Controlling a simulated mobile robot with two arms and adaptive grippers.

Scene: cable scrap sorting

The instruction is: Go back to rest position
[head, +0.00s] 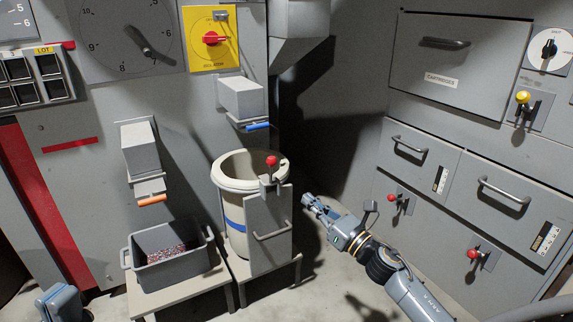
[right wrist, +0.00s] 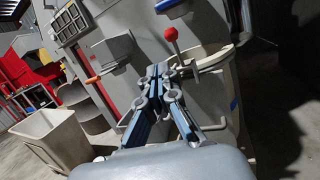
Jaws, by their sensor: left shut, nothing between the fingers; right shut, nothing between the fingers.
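My right gripper (head: 308,199) is in the middle of the head view, its arm coming in from the lower right. Its fingers are shut and empty, in the air just right of the round cream bin (head: 234,225) and its grey front plate (head: 268,235). In the right wrist view the closed fingers (right wrist: 165,72) point toward the red-knobbed lever (right wrist: 171,40); whether they touch anything there is not clear, but no object is held. A blue-grey part of my left arm (head: 60,304) shows at the lower left of the head view. My left gripper's fingers are not visible.
A grey tub (head: 140,276) of small scraps stands on a low stand left of the bin. Grey drawers with handles (head: 502,193) and red-knobbed levers (head: 472,254) line the right wall. Open floor (head: 325,280) lies under my right forearm.

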